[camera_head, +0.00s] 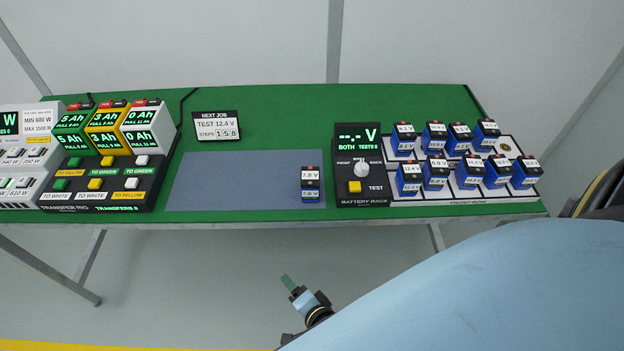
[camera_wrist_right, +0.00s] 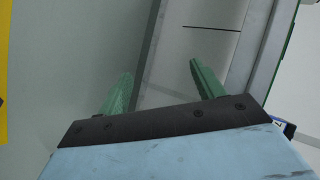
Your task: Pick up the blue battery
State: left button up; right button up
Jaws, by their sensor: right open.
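A blue battery (camera_head: 311,185) with a dark top and 7.8 V labels stands alone on the grey mat (camera_head: 230,182). Several more blue batteries, such as the 12.4 V one (camera_head: 409,178), stand in two rows in the rack at right. My right gripper (camera_head: 291,284) is below the table's front edge in the head view, apart from all batteries. In the right wrist view its green fingers (camera_wrist_right: 160,70) are spread with nothing between them. A small blue labelled piece (camera_wrist_right: 287,129) shows behind the gripper body; I cannot tell which thing it is. My left gripper is not in view.
The battery rack tester (camera_head: 362,142), with a knob and yellow button, stands just right of the lone battery. A transfer rig (camera_head: 105,200) stands at left. A NEXT JOB sign (camera_head: 217,126) is behind the mat. The mat's left and middle are clear.

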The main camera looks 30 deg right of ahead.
jog(key=w+d+r+m+t+h, duration=0.1)
jog(key=w+d+r+m+h, duration=0.15)
jog(key=r+m, duration=0.3)
jog(key=w+d+r+m+t+h, duration=0.1)
jog(key=w+r+m+h, duration=0.1)
jog(key=w+r+m, duration=0.4)
jog(key=m+g+h+p, duration=0.2)
jog(key=m+h, duration=0.1)
jog(key=m, duration=1.3)
send_near(310, 174)
jog(key=shift+n, duration=0.25)
jog(key=x, duration=0.6)
jog(key=shift+d+f+b, duration=0.25)
jog(key=shift+f+b, duration=0.15)
jog(key=shift+b+x, duration=0.35)
jog(key=shift+x, duration=2.3)
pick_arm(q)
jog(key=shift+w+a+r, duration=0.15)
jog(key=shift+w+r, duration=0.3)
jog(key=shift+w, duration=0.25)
pick_arm(e)
jog(key=shift+a+f, duration=0.15)
jog(key=shift+c, duration=0.2)
jog(key=c, duration=1.2)
